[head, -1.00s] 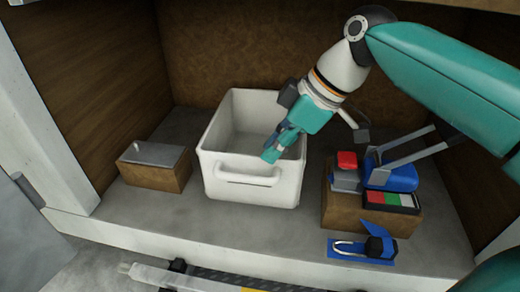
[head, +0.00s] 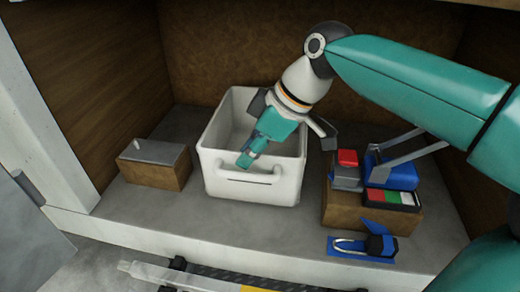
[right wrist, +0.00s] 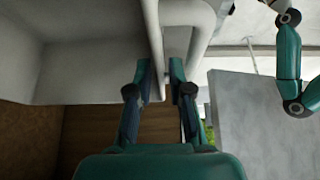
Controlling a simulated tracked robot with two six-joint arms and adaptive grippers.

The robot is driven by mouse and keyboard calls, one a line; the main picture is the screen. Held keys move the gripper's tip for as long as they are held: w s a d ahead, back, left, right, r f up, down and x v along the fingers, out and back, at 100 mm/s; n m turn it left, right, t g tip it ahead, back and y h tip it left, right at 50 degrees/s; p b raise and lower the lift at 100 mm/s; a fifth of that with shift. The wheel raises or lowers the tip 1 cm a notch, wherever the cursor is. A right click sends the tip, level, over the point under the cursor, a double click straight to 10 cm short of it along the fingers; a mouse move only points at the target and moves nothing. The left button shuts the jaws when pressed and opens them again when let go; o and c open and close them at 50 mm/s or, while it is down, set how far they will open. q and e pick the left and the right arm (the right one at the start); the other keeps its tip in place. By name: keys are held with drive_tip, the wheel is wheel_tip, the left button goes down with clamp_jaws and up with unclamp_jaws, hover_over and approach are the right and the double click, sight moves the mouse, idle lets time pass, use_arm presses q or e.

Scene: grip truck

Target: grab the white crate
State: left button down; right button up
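My right gripper (head: 247,160) is above the crate's front wall, near the handle, pointing down. In the right wrist view, the two fingers (right wrist: 161,70) are apart, with the crate's white wall and handle (right wrist: 203,22) at their tips. The wall's edge appears between the fingers. I cannot tell whether they touch it. My left gripper is not in the head view.
A brown box (head: 155,166) with a grey lid is left of the crate. A brown box (head: 345,212) bearing blue, red and grey items is close on the right. A blue clamp-like item (head: 365,245) lies in front. Brown walls enclose the shelf.

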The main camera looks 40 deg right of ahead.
drive_tip(key=shift+f, duration=0.25)
idle(0.3)
clamp_jaws()
drive_tip(key=shift+r, duration=0.1)
